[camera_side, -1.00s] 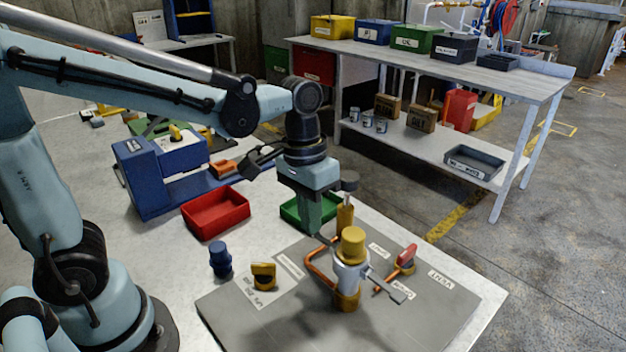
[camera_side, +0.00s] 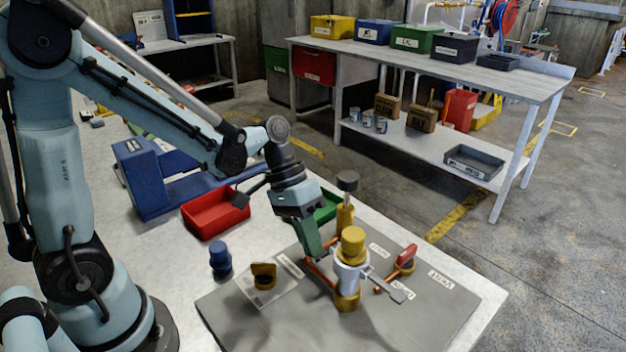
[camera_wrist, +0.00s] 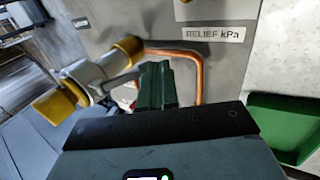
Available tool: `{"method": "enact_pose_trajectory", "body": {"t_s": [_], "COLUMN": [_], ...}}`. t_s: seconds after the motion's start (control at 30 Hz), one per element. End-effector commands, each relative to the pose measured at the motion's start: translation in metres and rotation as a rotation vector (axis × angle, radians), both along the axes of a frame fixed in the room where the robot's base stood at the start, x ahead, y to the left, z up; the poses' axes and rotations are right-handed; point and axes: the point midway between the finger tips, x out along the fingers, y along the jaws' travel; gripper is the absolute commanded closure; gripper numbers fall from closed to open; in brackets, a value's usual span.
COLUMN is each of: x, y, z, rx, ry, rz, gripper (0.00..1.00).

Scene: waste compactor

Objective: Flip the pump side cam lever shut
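The coupling (camera_side: 350,260) stands on the grey board, with a pale metal collar and yellow ends; the wrist view shows it at left (camera_wrist: 88,75). A flat grey lever (camera_side: 388,287) sticks out from its right side in the side view. In the wrist view, a grey arm (camera_wrist: 122,80) reaches from the collar toward my fingers; I cannot tell whether they touch. My gripper (camera_side: 318,254) points down at the coupling's left. Its green fingers (camera_wrist: 155,82) look together, with nothing visible between them. Which lever is the pump side one is unclear.
A copper pipe (camera_wrist: 197,75) loops beside my fingers. A brass post with a dark knob (camera_side: 347,183) stands behind the coupling, and a red-handled valve (camera_side: 405,258) stands at right. Red (camera_side: 215,212) and green (camera_side: 328,205) trays lie behind. The board's front (camera_side: 300,330) is clear.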

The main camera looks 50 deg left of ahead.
Motion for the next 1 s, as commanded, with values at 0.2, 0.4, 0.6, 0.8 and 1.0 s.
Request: {"method": "enact_pose_trajectory", "body": {"t_s": [0.2,0.4,0.6,0.8,1.0], "x": [0.000,0.000,0.000,0.000,0.000], "y": [-0.006,-0.010,-0.009,-0.010,-0.011], "z": [-0.011,-0.015,-0.015,-0.008,0.001], "rx": [0.001,0.002,0.002,0.000,-0.004], "ry": [0.000,-0.001,0.000,0.000,0.000], "rz": [-0.001,0.000,0.000,0.000,-0.002], "gripper": [1.00,1.00,1.00,1.00,1.00]}}
